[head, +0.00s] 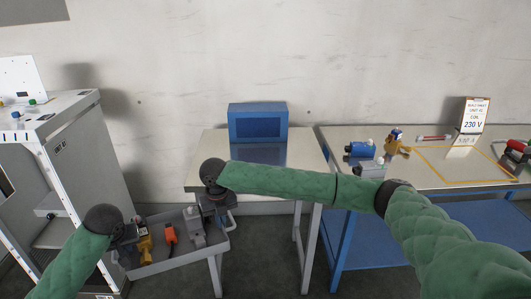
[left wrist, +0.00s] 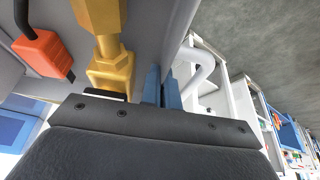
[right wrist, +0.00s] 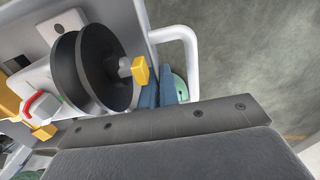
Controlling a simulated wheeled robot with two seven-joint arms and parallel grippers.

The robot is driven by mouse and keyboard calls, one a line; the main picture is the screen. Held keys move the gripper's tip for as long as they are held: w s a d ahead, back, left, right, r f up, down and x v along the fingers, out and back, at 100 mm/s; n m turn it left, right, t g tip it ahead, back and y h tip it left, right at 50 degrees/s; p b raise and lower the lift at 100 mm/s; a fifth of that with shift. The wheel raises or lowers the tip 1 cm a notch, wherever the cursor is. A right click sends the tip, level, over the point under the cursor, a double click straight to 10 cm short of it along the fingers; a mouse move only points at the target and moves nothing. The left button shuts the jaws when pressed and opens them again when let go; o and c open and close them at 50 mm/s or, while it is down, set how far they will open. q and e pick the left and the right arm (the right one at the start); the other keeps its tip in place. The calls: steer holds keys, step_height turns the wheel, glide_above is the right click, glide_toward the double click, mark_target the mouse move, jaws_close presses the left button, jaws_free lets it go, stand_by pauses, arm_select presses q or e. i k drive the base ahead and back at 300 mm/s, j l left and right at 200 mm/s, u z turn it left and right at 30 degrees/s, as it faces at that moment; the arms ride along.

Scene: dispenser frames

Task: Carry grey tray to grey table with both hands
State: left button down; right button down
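The grey tray (head: 180,262) is in front of the middle table in the head view, with no support visible beneath it. It holds a yellow fitting (head: 145,248), an orange piece (head: 170,235), a grey part (head: 193,222) and a dark spool (right wrist: 95,70). My left gripper (head: 128,240) is at its left end, blue fingers (left wrist: 161,88) closed around the wall beside a white handle (left wrist: 205,68). My right gripper (head: 215,205) is at its right end, fingers (right wrist: 157,95) closed on that wall beside another handle (right wrist: 185,35). The grey-legged table (head: 305,160) stands behind.
A blue box (head: 258,123) stands at the back of the grey-legged table; a bluish panel lies before it. A white cabinet (head: 85,140) is close on the left. A blue-framed bench (head: 345,235) with parts and a sign (head: 473,115) stands right. Bare floor lies between the table legs.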

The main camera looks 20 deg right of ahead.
mark_target(259, 154)
steer(key=z, duration=0.7)
steer(key=i, duration=1.5)
